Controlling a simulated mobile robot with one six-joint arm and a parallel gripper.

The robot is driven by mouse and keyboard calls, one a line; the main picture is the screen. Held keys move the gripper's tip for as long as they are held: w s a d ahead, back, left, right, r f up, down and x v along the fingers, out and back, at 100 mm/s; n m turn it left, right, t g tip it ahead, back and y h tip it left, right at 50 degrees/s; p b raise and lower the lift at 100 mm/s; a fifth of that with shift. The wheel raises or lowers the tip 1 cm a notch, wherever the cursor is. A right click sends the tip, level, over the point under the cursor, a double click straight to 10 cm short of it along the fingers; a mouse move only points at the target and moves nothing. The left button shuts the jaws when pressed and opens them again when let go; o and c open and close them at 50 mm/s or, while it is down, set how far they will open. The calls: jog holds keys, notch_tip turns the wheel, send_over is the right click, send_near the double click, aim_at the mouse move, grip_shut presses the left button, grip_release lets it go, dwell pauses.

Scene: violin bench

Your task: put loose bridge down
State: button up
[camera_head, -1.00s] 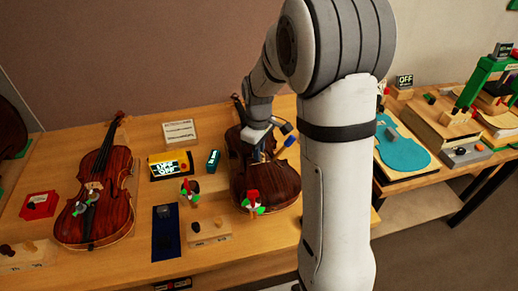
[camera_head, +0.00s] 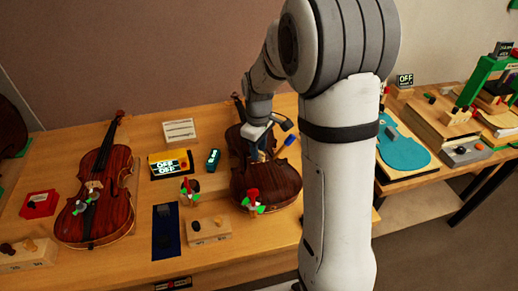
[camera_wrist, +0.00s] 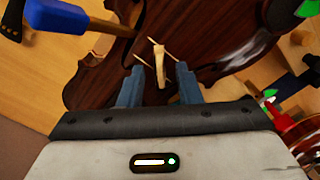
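The loose bridge (camera_wrist: 160,64) is a thin pale wooden piece, seen nearly edge-on in the wrist view. It is over the dark brown violin body (camera_wrist: 222,42); I cannot tell whether it touches the wood. My gripper (camera_wrist: 159,76) has its two blue fingers apart, one on each side of the bridge, with a visible gap at both sides. In the head view my gripper (camera_head: 257,150) is low over the right violin (camera_head: 268,184), and the bridge cannot be made out there.
A blue-handled tool (camera_wrist: 57,16) lies close by at upper left in the wrist view. A red-and-green clamp (camera_head: 253,202) is at the right violin's lower edge. Another violin (camera_head: 97,205), a yellow display box (camera_head: 170,165) and a wooden block (camera_head: 208,230) stand to the left.

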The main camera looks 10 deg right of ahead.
notch_tip(320, 180, up, 10)
jog(key=s+r+m+t, duration=0.1)
jog(key=s+m+t, duration=0.2)
jog(key=s+m, duration=0.6)
jog(key=s, duration=1.2)
jog(key=shift+s+b, duration=0.3)
jog(key=shift+b, duration=0.05)
jog(key=shift+d, duration=0.1)
